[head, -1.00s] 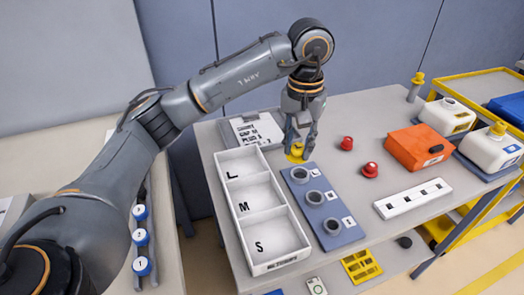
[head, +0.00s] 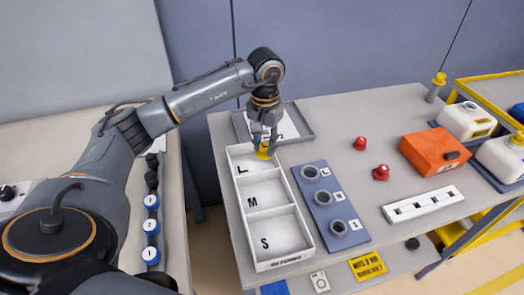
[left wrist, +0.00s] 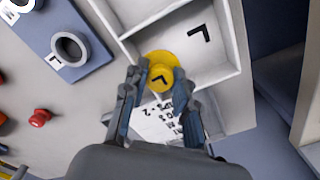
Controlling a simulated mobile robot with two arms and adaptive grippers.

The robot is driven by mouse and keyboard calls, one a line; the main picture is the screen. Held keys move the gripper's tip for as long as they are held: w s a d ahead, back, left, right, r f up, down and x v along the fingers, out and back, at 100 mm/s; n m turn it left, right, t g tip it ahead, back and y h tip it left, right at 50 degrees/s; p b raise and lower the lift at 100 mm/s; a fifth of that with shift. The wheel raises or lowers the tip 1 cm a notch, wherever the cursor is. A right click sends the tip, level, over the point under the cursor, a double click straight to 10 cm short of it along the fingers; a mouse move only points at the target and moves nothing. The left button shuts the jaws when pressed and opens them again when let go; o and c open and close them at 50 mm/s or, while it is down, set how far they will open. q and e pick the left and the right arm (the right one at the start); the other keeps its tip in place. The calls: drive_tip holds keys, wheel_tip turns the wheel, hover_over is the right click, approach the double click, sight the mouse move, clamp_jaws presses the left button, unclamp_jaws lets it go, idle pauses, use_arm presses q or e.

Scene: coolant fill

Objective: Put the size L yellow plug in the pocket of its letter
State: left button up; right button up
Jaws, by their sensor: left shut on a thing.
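The yellow plug (head: 263,150), marked L on its top in the left wrist view (left wrist: 160,72), is between the fingers of my left gripper (head: 264,140). My left gripper is shut on it. The white tray (head: 251,222) has three pockets marked L, M and S from far to near. The plug is over the right part of the L pocket (head: 240,158), near its far wall. I cannot tell whether it touches the pocket floor. My right gripper is not in view.
A blue-grey plate (head: 324,200) with several grey rings stands right of the tray. Two red plugs (head: 360,143) (head: 381,172), an orange container (head: 433,150) and a white strip (head: 423,204) are farther right. A grey tray with a paper (head: 299,121) lies behind the white tray.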

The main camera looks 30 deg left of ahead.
sight(262, 153)
use_arm(q)
drive_tip(key=f, duration=0.1)
drive_tip(key=f+p, duration=0.1)
drive_tip(key=f, duration=0.1)
drive_tip(key=shift+a+f, duration=0.1)
drive_tip(key=shift+a, duration=0.3)
drive_tip(key=shift+f, duration=0.5)
drive_tip(key=o, duration=0.5)
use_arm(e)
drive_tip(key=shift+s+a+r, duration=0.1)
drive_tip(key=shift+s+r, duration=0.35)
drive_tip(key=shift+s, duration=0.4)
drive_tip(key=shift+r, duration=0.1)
